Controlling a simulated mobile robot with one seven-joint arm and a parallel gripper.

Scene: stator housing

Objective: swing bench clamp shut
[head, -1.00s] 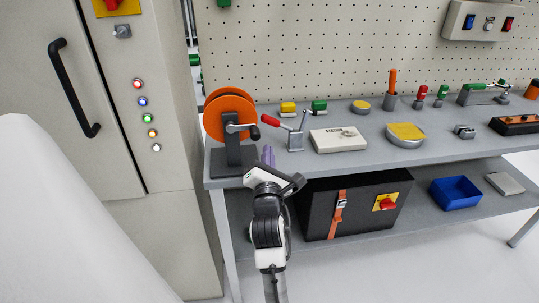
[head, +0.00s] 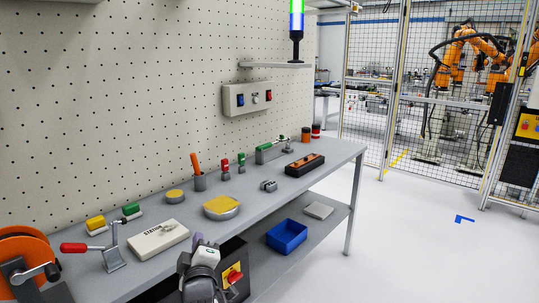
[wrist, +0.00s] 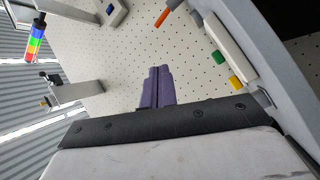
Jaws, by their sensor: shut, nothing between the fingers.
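The bench clamp (head: 113,258) stands on the front left part of the bench in the head view. It is a grey bracket with an upright lever. Its red handle (head: 75,247) points left, roughly level, and a short dark-tipped arm points right at the top. My gripper (head: 198,239) is at the bench's front edge, to the right of the clamp and apart from it. Its purple fingers are together and empty, as the wrist view also shows (wrist: 158,87). In the wrist view I cannot clearly make out the clamp.
An orange reel (head: 25,245) with a crank stands left of the clamp. A white station plate (head: 158,238) lies between clamp and gripper. A yellow-topped round tin (head: 221,207) sits beyond. A blue bin (head: 287,236) is on the lower shelf. Open floor (head: 420,255) lies right.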

